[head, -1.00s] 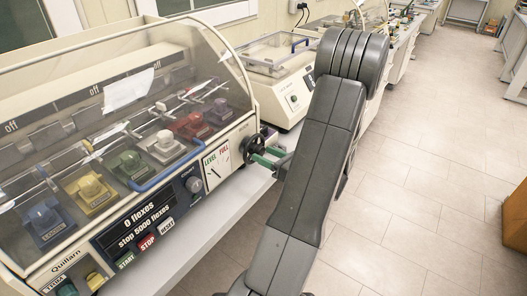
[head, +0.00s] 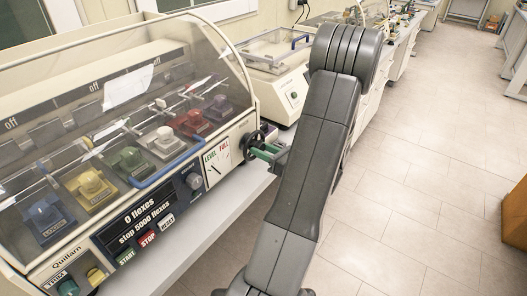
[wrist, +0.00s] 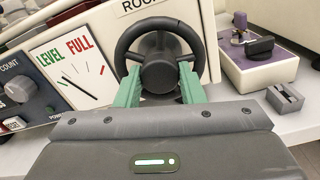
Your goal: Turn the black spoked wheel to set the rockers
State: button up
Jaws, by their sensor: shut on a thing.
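The black spoked wheel (wrist: 158,72) is upright on the end of the cream testing machine, with a thick rim and a round hub. It also shows in the head view (head: 246,139), partly covered by my gripper (head: 263,149). In the wrist view the green fingers of my gripper (wrist: 159,84) lie on the left and right of the hub and are shut on the wheel. The rockers (head: 125,165) sit in a row under the clear hood, with coloured blocks.
The clear hood (head: 200,60) covers the machine. A control panel (head: 150,215) with buttons and a display is on its front. A purple-and-cream box with a black knob (wrist: 255,50) and a small grey block (wrist: 285,98) lie right of the wheel.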

jog(key=shift+f+b, duration=0.1)
jog(key=shift+b, duration=0.2)
jog(key=shift+n+b, duration=4.7)
jog(key=shift+b, duration=1.3)
jog(key=o, duration=1)
jog(key=shift+d, duration=0.15)
jog(key=b+v, duration=0.1)
jog(key=v, duration=1.2)
jog(key=shift+s+d, duration=0.2)
jog(key=shift+d, duration=0.05)
